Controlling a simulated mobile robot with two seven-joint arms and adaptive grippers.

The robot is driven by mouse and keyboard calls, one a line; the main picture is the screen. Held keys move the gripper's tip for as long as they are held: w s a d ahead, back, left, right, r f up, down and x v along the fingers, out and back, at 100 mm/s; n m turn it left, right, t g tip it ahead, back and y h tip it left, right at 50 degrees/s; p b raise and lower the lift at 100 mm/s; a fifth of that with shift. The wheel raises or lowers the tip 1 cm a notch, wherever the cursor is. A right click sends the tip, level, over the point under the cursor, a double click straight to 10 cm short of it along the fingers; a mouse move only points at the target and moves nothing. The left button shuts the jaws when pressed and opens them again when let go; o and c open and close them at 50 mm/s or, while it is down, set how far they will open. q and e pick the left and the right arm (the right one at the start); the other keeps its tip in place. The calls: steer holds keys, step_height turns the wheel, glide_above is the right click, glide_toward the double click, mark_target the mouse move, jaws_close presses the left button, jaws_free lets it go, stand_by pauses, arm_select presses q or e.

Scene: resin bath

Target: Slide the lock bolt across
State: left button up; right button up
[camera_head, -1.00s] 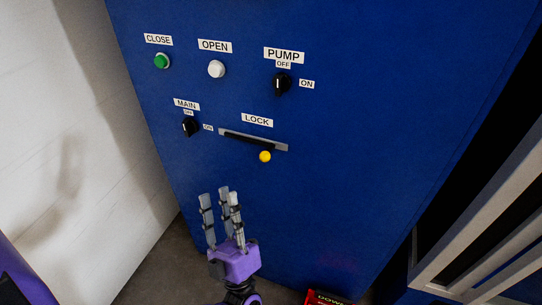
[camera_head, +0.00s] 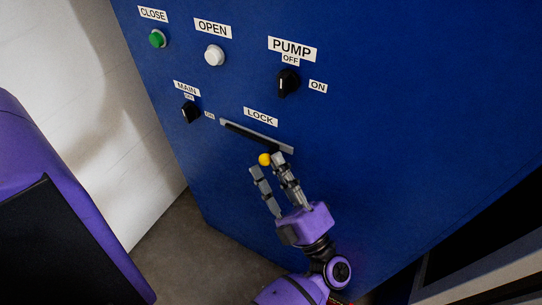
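The LOCK bolt is a dark bar (camera_head: 247,132) in a slanted grey slot plate (camera_head: 286,149) on the blue cabinet face. Its yellow knob (camera_head: 264,159) hangs just below the plate, toward its right end. The fingers are apart, with a gap a little wider than the knob. I cannot tell whether they touch it. The fingers hide part of the cabinet below the plate.
Above the lock on the blue cabinet (camera_head: 400,120) are a green CLOSE button (camera_head: 157,38), a white OPEN button (camera_head: 214,55), a black PUMP knob (camera_head: 288,82) and a black MAIN knob (camera_head: 190,112). A white wall (camera_head: 110,130) stands at left. A grey frame (camera_head: 490,280) is at lower right.

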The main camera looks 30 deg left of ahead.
arm_select(q)
steer(key=shift+x, duration=0.85)
steer(key=shift+a, duration=0.1)
steer(key=c, duration=0.7)
jaws_close()
arm_select(e)
steer(key=shift+w+r, duration=0.45)
steer(key=shift+w, duration=0.15)
